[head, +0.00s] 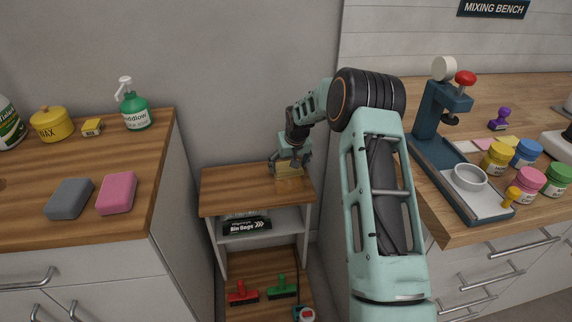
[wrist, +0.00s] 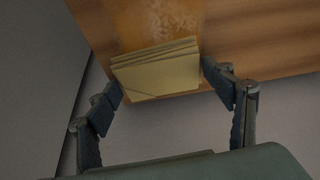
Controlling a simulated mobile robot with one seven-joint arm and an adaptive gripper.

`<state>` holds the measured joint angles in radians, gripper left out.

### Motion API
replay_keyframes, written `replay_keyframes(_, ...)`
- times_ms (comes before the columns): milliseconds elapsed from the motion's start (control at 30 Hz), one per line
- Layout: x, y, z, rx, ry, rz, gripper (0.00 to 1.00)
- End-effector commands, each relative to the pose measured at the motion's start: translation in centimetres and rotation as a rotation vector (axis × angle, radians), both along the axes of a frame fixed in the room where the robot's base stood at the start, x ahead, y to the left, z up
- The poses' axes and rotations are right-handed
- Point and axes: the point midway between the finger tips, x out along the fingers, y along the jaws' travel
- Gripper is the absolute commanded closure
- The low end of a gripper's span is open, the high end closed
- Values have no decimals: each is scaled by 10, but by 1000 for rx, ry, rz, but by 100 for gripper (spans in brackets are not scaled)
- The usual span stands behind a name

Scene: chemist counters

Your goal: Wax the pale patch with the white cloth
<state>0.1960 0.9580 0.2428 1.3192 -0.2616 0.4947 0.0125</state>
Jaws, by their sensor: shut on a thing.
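My gripper (head: 291,160) reaches down over the small wooden-topped stand (head: 232,190) between the two counters. It is shut on a folded, layered cloth (wrist: 158,77), which looks yellow rather than white; the cloth also shows between the fingers in the head view (head: 286,169). In the wrist view, my gripper's fingers (wrist: 160,88) flank the cloth's sides. A lighter, mottled patch (wrist: 165,17) lies on the wood just beyond the cloth, and its near part is hidden under the cloth. In the head view the patch (head: 290,185) shows as a paler orange area at the cloth's front.
The right counter holds a blue press (head: 437,125) and several jars. Bin bags (head: 245,223) sit on the stand's shelf.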

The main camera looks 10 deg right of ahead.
Motion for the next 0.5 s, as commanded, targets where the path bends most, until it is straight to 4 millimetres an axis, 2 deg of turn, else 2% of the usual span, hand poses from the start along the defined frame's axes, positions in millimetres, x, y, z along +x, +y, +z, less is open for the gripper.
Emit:
replay_keyframes(200,-22,-1,-1,-2,5,1,45)
replay_keyframes(500,-35,0,-1,0,4,0,45)
